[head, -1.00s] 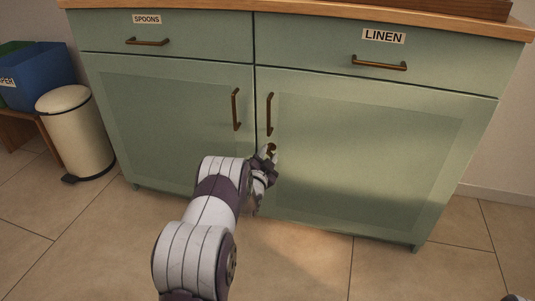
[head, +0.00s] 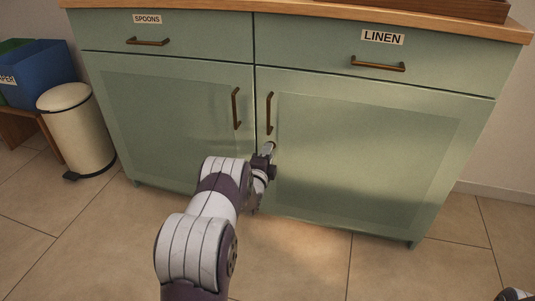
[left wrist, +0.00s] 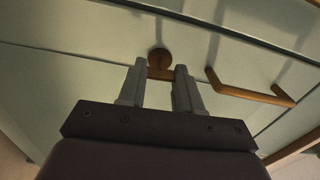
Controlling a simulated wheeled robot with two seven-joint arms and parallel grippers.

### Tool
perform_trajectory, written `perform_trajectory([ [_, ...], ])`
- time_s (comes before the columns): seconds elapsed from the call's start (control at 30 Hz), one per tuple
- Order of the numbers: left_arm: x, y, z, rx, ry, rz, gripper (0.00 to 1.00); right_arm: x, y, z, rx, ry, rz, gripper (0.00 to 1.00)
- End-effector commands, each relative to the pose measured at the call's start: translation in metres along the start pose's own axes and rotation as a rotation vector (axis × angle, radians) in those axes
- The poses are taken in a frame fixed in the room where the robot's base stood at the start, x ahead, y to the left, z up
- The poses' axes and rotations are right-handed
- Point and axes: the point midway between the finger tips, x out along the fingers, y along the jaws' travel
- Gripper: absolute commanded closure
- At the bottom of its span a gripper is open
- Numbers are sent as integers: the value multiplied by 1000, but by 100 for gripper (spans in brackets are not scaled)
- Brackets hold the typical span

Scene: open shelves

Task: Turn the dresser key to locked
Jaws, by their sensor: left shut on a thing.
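The dresser (head: 350,165) is green, with two drawers over two closed doors. My left gripper (head: 268,150) is at the right door near the middle seam, just below that door's handle. The key (left wrist: 160,73) is a brown piece between the two fingers in the left wrist view, in front of a round brown fitting (left wrist: 159,57) on the door. My left gripper (left wrist: 160,80) is shut on the key. In the head view the fingers hide the key, and I cannot read its lock position. My right gripper is not in view.
The right door handle (head: 269,113) is just above my left gripper; it also shows in the left wrist view (left wrist: 248,92). The left door handle (head: 236,109) is beside it. A cream bin (head: 78,130) and a blue bin (head: 46,75) stand left. The floor in front is clear.

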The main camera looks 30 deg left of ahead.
Motion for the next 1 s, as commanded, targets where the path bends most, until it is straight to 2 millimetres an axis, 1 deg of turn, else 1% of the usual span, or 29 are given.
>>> perform_trajectory([
  [0.3, 0, 1, 0, 67, 0, 2, 96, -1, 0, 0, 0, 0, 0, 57],
  [0.7, 0, 1, 0, 73, 0, 1, 96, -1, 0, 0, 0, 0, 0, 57],
  [0.73, 0, 1, 0, 73, 0, 1, 60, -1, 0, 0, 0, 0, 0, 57],
  [0.8, 0, 1, 0, 73, 0, 1, 40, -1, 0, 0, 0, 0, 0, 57],
  [1.0, 0, 0, 0, 72, 0, 1, 40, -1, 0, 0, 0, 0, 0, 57],
])
